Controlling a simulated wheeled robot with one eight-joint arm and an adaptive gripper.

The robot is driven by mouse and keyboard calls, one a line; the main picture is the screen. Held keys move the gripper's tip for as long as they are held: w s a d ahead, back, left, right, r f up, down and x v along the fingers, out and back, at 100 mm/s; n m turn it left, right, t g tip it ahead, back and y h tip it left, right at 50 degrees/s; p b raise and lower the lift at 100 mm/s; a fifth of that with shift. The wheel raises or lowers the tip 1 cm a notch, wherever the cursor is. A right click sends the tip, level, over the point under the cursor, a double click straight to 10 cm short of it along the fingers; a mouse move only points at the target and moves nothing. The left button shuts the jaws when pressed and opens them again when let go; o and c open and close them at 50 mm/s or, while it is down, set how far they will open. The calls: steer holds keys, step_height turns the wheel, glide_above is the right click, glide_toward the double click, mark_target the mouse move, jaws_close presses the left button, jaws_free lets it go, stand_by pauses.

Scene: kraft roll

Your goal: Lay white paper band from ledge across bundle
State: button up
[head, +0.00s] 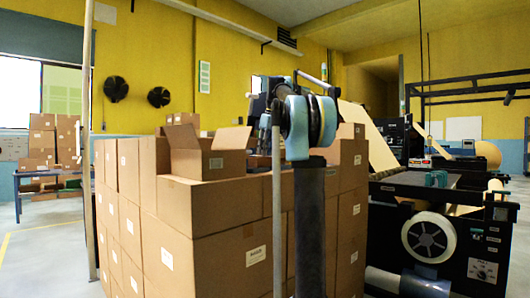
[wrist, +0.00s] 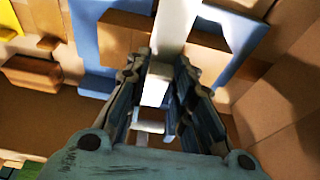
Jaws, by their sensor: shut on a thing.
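My gripper (wrist: 160,68) shows in the wrist view, its two dark ribbed fingers closed on the white paper band (wrist: 173,28). The band is a narrow white strip that runs from the top edge of the view down between the fingers. Blue flat pieces lie to the left and right of the band beyond the fingertips, over a brown cardboard-coloured surface. I cannot tell for sure which of these is the bundle or the ledge. In the head view my own arm stands in front of the boxes, and the gripper and band are not clearly visible there.
A tall stack of cardboard boxes (head: 215,235) fills the middle of the head view, with an open carton (head: 208,165) on top. A black machine with a white-rimmed roll (head: 430,237) stands at the right. Free floor (head: 45,255) shows at the left.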

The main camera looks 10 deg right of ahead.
steer(key=o, duration=0.7)
steer(key=v, duration=1.2)
steer(key=shift+w, duration=0.1)
